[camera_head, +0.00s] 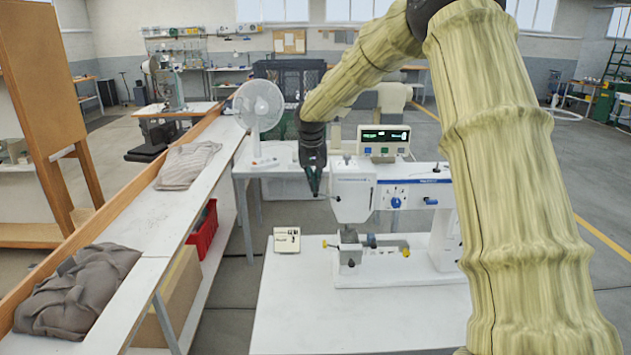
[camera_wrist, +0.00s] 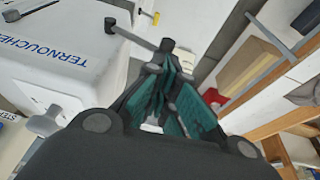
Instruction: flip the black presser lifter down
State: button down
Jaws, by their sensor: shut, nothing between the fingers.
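The presser lifter (camera_wrist: 138,37) is a thin grey lever with a dark knob, sticking out from the side of the press head in the wrist view. In the head view it is a small thin bar (camera_head: 328,196) left of the press head, partly hidden by my gripper. My gripper (camera_head: 315,191) is shut and empty, pointing down at the left of the head. In the wrist view its teal-padded fingers (camera_wrist: 171,72) are close to the knob; I cannot tell whether they touch it.
A small cream tray (camera_head: 287,240) lies on the white table (camera_head: 300,315) left of the press base. A fan (camera_head: 259,107) stands behind.

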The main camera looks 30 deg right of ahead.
jog(key=shift+w+a+f+h, duration=0.1)
jog(key=shift+a+f+h, duration=0.1)
jog(key=shift+f+h, duration=0.1)
jog(key=shift+w+a+f+n+g+h+b, duration=0.15)
jog(key=shift+a+f+g+h+b, duration=0.15)
jog(key=shift+f+g+h, duration=0.4)
jog(key=shift+w+a+f+n+g+h+b, duration=0.2)
jog(key=shift+f+g+h+b, duration=0.15)
jog(key=shift+f+h, duration=0.65)
jog(key=shift+w+a+f+n+g+h+b, duration=0.15)
jog(key=shift+a+f+g+h+b, duration=0.15)
jog(key=shift+f+g+h, duration=0.5)
jog(key=shift+r, duration=0.15)
jog(key=b+v, duration=0.1)
jog(key=v, duration=1.2)
jog(key=shift+w+r+b, duration=0.2)
jog(key=shift+r+b, duration=0.2)
jog(key=shift+r, duration=0.1)
jog(key=shift+d, duration=0.15)
